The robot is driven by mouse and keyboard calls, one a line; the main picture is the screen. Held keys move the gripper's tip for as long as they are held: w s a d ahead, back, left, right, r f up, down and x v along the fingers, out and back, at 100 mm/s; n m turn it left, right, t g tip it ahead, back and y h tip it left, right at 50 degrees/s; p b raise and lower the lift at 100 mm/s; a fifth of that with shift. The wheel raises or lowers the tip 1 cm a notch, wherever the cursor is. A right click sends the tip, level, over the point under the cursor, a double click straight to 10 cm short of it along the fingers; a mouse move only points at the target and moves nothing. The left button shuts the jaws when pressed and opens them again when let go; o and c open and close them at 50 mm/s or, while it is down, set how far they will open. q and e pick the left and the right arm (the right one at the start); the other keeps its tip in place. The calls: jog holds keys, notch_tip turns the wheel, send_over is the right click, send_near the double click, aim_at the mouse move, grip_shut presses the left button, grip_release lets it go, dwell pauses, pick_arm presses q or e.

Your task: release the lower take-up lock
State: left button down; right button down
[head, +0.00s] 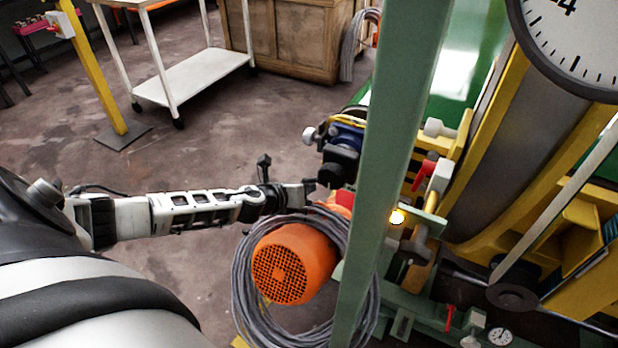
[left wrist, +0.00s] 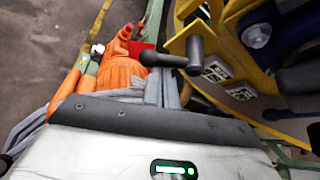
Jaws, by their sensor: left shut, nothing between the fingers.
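My left gripper (head: 318,190) reaches in from the left, shut and empty, just beside the machine's left side. In the left wrist view a dark grey handle with a crossbar (left wrist: 182,60) sticks out in front of a yellow plate (left wrist: 238,75), beyond the gripper body. I cannot tell for certain whether this handle is the lower take-up lock, or whether the fingertips touch anything. In the head view a grey T-shaped handle (head: 418,243) stands right of the green post, and a red lever (head: 424,174) sits above it. My right gripper is not in view.
A green post (head: 384,150) crosses in front of the machine and hides part of it. An orange motor (head: 294,264) and a coil of grey cable (head: 243,293) lie just below my left gripper. A white trolley (head: 200,77) stands farther back on open floor.

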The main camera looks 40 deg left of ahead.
pick_arm(q)
jog(key=shift+w+a+r+m+y+p, duration=0.15)
jog(key=shift+r+m+y+p, duration=0.3)
jog(key=shift+p, duration=0.45)
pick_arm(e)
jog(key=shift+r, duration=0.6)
pick_arm(q)
jog(key=shift+f, duration=0.2)
